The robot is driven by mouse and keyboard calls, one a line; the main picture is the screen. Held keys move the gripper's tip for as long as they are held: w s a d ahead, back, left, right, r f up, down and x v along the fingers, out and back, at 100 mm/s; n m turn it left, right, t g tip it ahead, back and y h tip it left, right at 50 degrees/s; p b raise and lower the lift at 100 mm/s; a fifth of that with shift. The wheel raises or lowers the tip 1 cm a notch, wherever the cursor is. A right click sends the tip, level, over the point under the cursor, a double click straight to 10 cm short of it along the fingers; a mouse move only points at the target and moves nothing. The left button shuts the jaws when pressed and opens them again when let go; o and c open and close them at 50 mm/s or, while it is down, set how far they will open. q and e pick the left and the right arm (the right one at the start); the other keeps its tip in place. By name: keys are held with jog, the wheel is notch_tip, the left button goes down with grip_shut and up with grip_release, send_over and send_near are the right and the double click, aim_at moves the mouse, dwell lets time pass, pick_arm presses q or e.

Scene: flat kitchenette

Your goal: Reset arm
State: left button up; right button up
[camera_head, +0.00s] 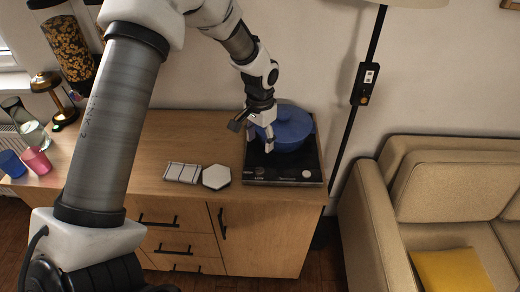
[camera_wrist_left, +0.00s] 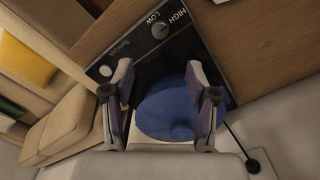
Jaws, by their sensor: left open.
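My left arm comes in from the left and reaches over the counter in the head view. My left gripper (camera_head: 262,140) is open above the black cooktop (camera_head: 255,176), at the front left of a blue pot (camera_head: 293,128). In the left wrist view, the two fingers of the left gripper (camera_wrist_left: 160,100) are apart with nothing held between them. The blue pot (camera_wrist_left: 165,112) shows behind and between them, and the cooktop's knob and HIGH and LOW marks (camera_wrist_left: 160,31) show beyond. Whether a finger touches the pot is unclear. My right gripper is not in view.
A white hexagonal piece (camera_head: 216,177) and a white panelled block (camera_head: 182,172) lie on the wooden counter (camera_head: 200,140). Blue (camera_head: 11,163) and pink (camera_head: 37,160) cups stand at the left. A lamp pole (camera_head: 362,90) and beige sofa (camera_head: 425,190) stand to the right.

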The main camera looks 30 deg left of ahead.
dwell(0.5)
pick_arm(q)
jog(key=s+f+g, duration=0.1)
jog(key=s+f, duration=0.1)
jog(key=f, duration=0.1)
jog(key=s+d+f, duration=0.1)
jog(key=s+f, duration=0.1)
jog(key=f, duration=0.1)
jog(key=s+f+g+b, duration=0.1)
jog(key=s+f, duration=0.1)
jog(key=f, duration=0.2)
jog(key=shift+s+d+g, duration=0.25)
jog(key=shift+s+g, duration=0.05)
jog(key=shift+s, duration=0.05)
jog(key=s+d+f+g+b, duration=0.1)
jog(key=s+d+f, duration=0.3)
jog(key=s, duration=0.5)
jog(key=s+d+f, duration=0.1)
jog(key=s+f, duration=0.5)
jog(key=s, duration=0.3)
jog(key=s+d+f+g+b, duration=0.1)
jog(key=s+d+f, duration=0.2)
jog(key=s+f, duration=0.35)
jog(key=w+t, duration=0.1)
jog(key=r+n+t, duration=0.1)
jog(key=t, duration=0.1)
jog(key=w+n+t, duration=0.1)
jog(key=shift+w+a+r+t, duration=0.3)
jog(key=shift+a+r, duration=0.05)
jog(key=shift+r, duration=0.05)
